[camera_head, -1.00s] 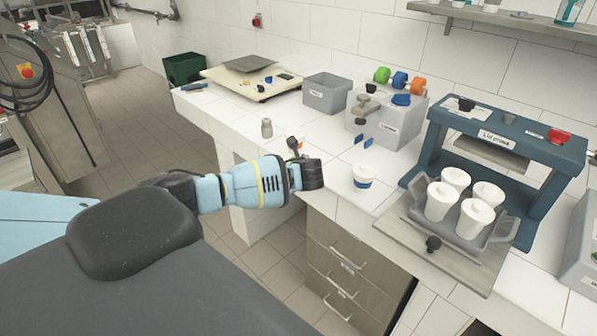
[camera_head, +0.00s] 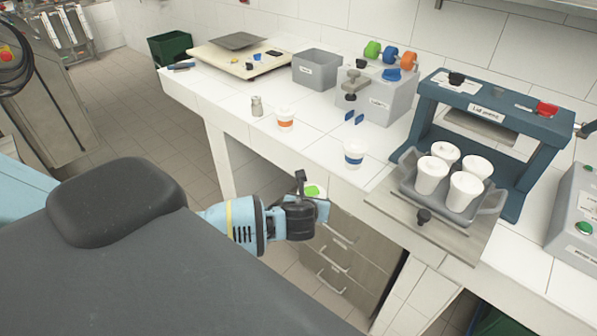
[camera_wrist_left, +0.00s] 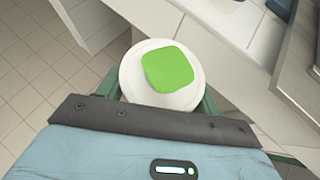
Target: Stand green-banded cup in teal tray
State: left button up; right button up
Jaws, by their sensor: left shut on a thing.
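My left gripper (camera_head: 314,197) is low in front of the counter edge, above the drawers. It is shut on a white round thing with a green square on top (camera_wrist_left: 167,68), which I take for the green-banded cup; its green top also shows in the head view (camera_head: 312,190). In the left wrist view the dark green fingers lie on both sides of it. Its side and any band are hidden from above. I cannot make out a teal tray in either view. My right gripper is not in view.
An orange-banded cup (camera_head: 285,118) and a blue-banded cup (camera_head: 355,153) stand near the counter's front edge. A grey tray (camera_head: 407,182) with several white cups sits at the blue lid press (camera_head: 495,127). A grey bin (camera_head: 316,70) stands behind.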

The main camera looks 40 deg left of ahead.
pick_arm(q)
jog(key=s+d+r+m+h, duration=0.2)
jog(key=s+d, duration=0.4)
jog(key=s, duration=0.1)
jog(key=s+d+r+m+t+h, duration=0.1)
jog(key=s+d+r+m+h, duration=0.1)
jog(key=s+d, duration=0.4)
jog(key=shift+s+r+m+h, duration=0.35)
jog(key=shift+s+r, duration=0.5)
jog(key=shift+s, duration=0.35)
jog(key=shift+d, duration=0.15)
